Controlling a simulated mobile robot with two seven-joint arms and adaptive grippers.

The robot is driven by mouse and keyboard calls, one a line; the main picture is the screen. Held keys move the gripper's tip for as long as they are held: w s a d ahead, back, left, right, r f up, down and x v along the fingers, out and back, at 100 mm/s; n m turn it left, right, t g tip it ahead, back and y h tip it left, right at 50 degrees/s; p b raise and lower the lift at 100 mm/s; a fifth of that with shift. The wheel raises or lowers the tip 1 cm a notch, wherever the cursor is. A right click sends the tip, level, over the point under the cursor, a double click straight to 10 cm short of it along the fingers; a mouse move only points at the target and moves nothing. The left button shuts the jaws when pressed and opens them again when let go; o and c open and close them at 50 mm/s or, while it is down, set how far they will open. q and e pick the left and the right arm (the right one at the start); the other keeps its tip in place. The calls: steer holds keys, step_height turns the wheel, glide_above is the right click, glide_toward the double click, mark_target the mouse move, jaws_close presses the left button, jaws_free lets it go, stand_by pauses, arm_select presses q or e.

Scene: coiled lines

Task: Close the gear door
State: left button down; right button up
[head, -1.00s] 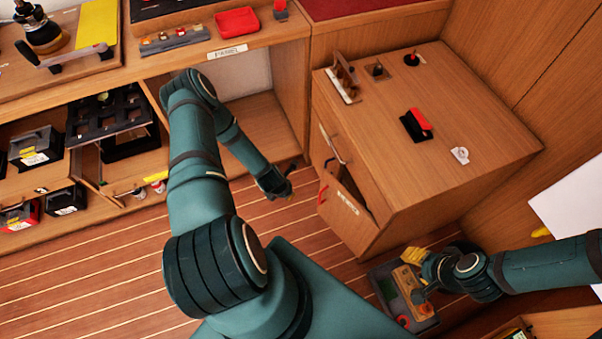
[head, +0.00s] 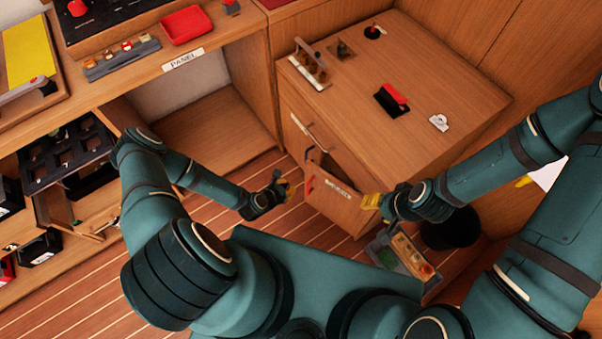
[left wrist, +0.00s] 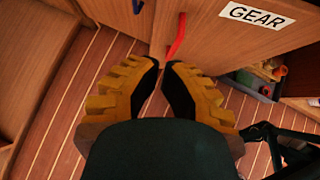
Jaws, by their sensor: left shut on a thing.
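The gear door (head: 338,206), with a white GEAR label (left wrist: 257,15), stands ajar on the front of the wooden cabinet. A dark gap (head: 331,168) shows above it. Its red handle (head: 310,184) also shows in the left wrist view (left wrist: 177,36). My left gripper (head: 287,187) is at the handle's side of the door. In the left wrist view its yellow-padded fingers (left wrist: 162,66) come together at the handle's lower end; the contact itself is hard to see. My right gripper (head: 371,201) has its yellow fingers near the door's right edge; their gap is not clear.
The cabinet top (head: 440,80) carries a red-and-black block (head: 392,99), a white fitting (head: 439,122) and a small rack (head: 311,64). A grey tray (head: 395,255) sits below my right gripper. Striped floor lies between.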

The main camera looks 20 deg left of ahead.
mark_target(307, 172)
arm_select(q)
steer(key=x, duration=0.3)
steer(key=b+x, duration=0.1)
steer(key=x, duration=0.2)
steer(key=w+r+x, duration=0.1)
steer(key=x, duration=0.2)
steer(key=shift+d+b, duration=0.2)
steer(key=shift+b, duration=0.1)
steer(key=shift+w+d, duration=0.3)
steer(key=shift+w, duration=0.55)
